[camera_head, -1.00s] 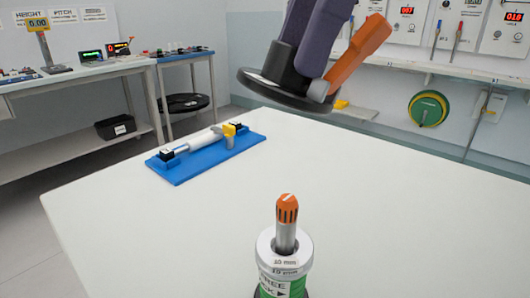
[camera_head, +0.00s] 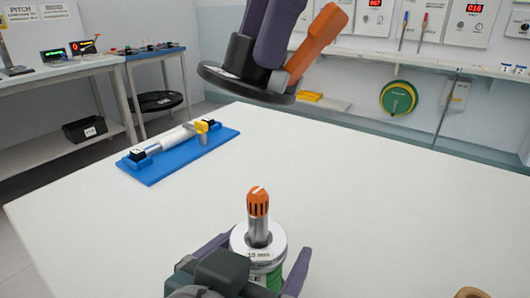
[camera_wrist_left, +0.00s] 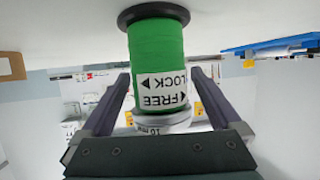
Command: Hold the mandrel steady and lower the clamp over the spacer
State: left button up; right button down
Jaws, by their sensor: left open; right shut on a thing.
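The mandrel (camera_head: 258,233) stands upright on the white table, a steel post with a slotted orange tip. White rings marked 10 mm, likely the spacer (camera_head: 258,255), sit around its foot above a green body (camera_wrist_left: 160,52) labelled FREE and LOCK, with a black base flange. My left gripper (camera_head: 258,262) is open, a finger on each side of this assembly; the wrist view shows gaps beside the green body. My right gripper (camera_head: 262,48) is shut on the clamp, a black disc (camera_head: 222,78) with an orange lever (camera_head: 318,42), held tilted well above the table, beyond the mandrel in the picture.
A blue fixture (camera_head: 160,170) with a white cylinder and yellow part lies on the table at left. A side bench with displays (camera_head: 70,70) and a wall shelf with a green reel (camera_head: 398,98) stand behind.

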pick_arm(q)
jog(key=shift+x, duration=1.2)
jog(key=shift+c, duration=0.2)
